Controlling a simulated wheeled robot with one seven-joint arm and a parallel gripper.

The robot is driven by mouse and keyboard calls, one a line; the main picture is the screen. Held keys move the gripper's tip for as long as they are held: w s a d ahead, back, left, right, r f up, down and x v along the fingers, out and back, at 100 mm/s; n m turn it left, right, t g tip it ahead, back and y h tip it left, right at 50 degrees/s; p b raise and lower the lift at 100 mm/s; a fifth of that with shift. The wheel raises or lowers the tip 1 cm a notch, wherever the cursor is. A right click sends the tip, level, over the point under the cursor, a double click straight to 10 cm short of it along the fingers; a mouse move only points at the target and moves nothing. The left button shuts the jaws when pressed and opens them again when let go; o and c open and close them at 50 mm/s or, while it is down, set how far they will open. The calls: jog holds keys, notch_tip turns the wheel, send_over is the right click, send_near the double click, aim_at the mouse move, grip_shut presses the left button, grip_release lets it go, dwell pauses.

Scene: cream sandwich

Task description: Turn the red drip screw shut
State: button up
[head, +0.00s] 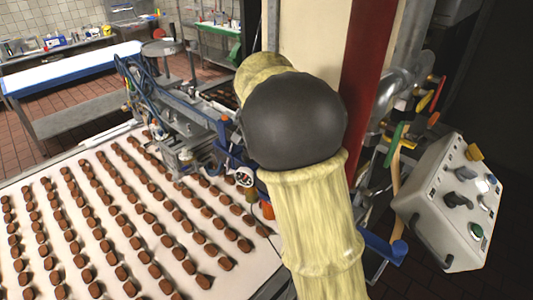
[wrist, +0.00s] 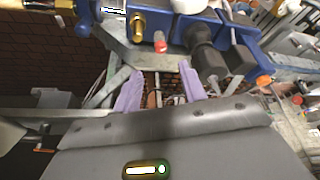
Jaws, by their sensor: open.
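A small red screw cap with a pale top (wrist: 160,42) shows in the wrist view, under the blue machine frame, beside a brass fitting. I take it for the drip screw; how far it is turned I cannot tell. My gripper (wrist: 158,85) has two purple fingers, spread apart with nothing between them. The red cap shows just beyond and above the gap, apart from the fingers. In the head view my arm hides my gripper.
The blue machine frame (wrist: 215,25) with dark cylinders crowds the space ahead. An orange knob (wrist: 264,81) sits to the right. In the head view, a pale conveyor (head: 20,270) carries rows of brown pieces, and a grey control box (head: 450,205) stands right.

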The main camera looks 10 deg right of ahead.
jog(key=x, duration=0.8)
jog(key=shift+w+f, duration=0.1)
jog(key=shift+f, duration=0.1)
jog(key=shift+a, duration=0.1)
grip_shut()
